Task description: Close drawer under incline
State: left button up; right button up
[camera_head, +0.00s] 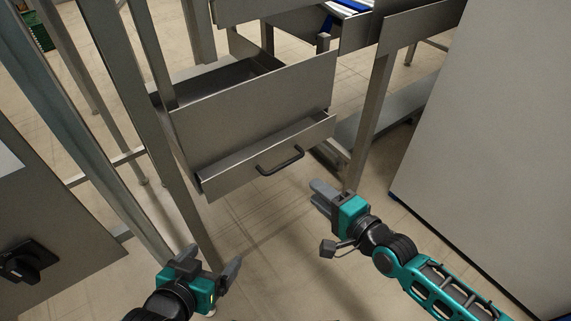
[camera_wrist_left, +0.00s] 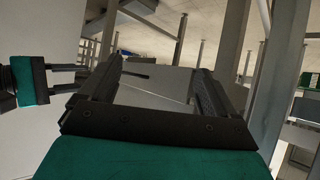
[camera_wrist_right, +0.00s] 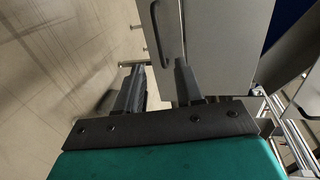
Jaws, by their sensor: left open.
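The grey metal drawer (camera_head: 235,172) sits low in the frame below a larger metal panel and stands pulled out a little; a strip of its open top shows. Its black bar handle (camera_head: 280,162) is on the front and also shows in the right wrist view (camera_wrist_right: 181,38). My right gripper (camera_head: 320,195) is open and empty, to the right of and nearer than the handle, apart from the drawer. My left gripper (camera_head: 211,262) is open and empty, nearer to me and below the drawer's left end. Neither gripper touches the drawer.
Metal posts (camera_head: 160,150) stand to the left of the drawer, and another post (camera_head: 370,115) to its right. A large pale panel (camera_head: 490,130) fills the right side. A grey panel with a black knob (camera_head: 25,262) is at lower left. The floor before the drawer is clear.

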pick_arm(q)
jog(key=f+b, duration=0.1)
jog(key=b, duration=0.1)
jog(key=d+f+b, duration=0.1)
jog(key=b, duration=0.1)
jog(key=shift+w+d+f+b, duration=0.1)
jog(key=shift+w+d+b, duration=0.1)
jog(key=shift+d+b, duration=0.15)
pick_arm(e)
jog(key=x, duration=1.3)
jog(key=shift+d, duration=0.3)
pick_arm(q)
jog(key=shift+h, duration=0.3)
pick_arm(e)
jog(key=shift+w+f, duration=0.1)
jog(key=shift+f, duration=0.05)
pick_arm(q)
jog(key=shift+a, duration=0.25)
pick_arm(e)
grip_shut()
